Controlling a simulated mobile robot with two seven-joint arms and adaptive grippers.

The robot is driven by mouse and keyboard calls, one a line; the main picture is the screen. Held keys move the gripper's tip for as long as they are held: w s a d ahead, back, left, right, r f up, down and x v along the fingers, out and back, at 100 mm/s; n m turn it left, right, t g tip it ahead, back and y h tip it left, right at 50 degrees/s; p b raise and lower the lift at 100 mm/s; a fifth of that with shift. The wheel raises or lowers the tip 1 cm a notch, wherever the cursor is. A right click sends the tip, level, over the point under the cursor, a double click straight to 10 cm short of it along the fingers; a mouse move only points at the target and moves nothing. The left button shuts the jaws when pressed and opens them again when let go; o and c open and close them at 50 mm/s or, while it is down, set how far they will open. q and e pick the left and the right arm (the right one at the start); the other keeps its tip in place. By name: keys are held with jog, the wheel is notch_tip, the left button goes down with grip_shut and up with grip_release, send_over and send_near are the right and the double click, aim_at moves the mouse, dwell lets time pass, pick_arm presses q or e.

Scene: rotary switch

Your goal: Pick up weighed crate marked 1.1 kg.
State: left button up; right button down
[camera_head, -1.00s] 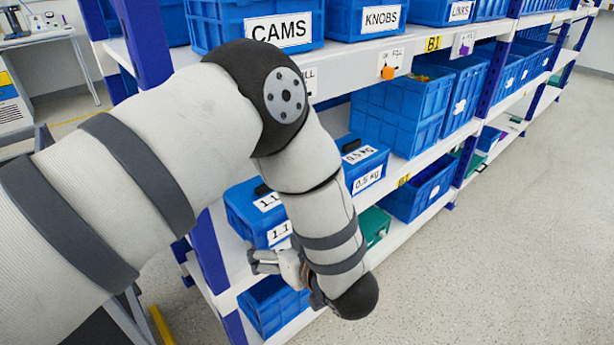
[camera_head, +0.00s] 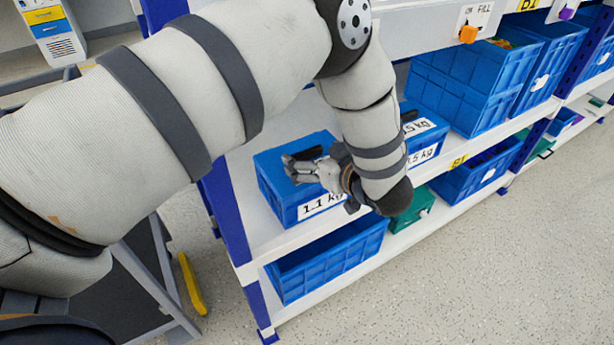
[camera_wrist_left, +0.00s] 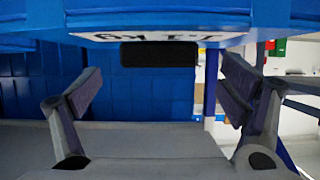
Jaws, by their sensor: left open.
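The blue crate marked 1.1 kg (camera_head: 277,178) stands on the middle shelf in the head view, with a white label on its front and a dark handle on top. In the left wrist view its label (camera_wrist_left: 160,37) shows upside down, with the black handle (camera_wrist_left: 160,54) below it. My left gripper (camera_head: 292,168) is open and empty, over the crate's top near the handle; my wrist hides part of the crate. In the left wrist view the fingers are spread to either side of the handle, and I cannot tell whether they touch anything. My right gripper is not in view.
A blue crate marked 0.5 kg (camera_head: 432,133) stands to the right, partly behind my forearm. An open blue bin (camera_head: 330,262) and a green box (camera_head: 413,212) sit on the lower shelf. A blue upright (camera_head: 224,205) stands at the left. The floor in front is clear.

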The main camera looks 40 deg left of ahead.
pick_arm(q)
jog(key=shift+x, duration=0.8)
jog(key=shift+d, duration=0.1)
jog(key=c, duration=1.8)
jog(key=shift+w+r, duration=0.1)
jog(key=shift+w, duration=0.05)
jog(key=shift+c, duration=1.2)
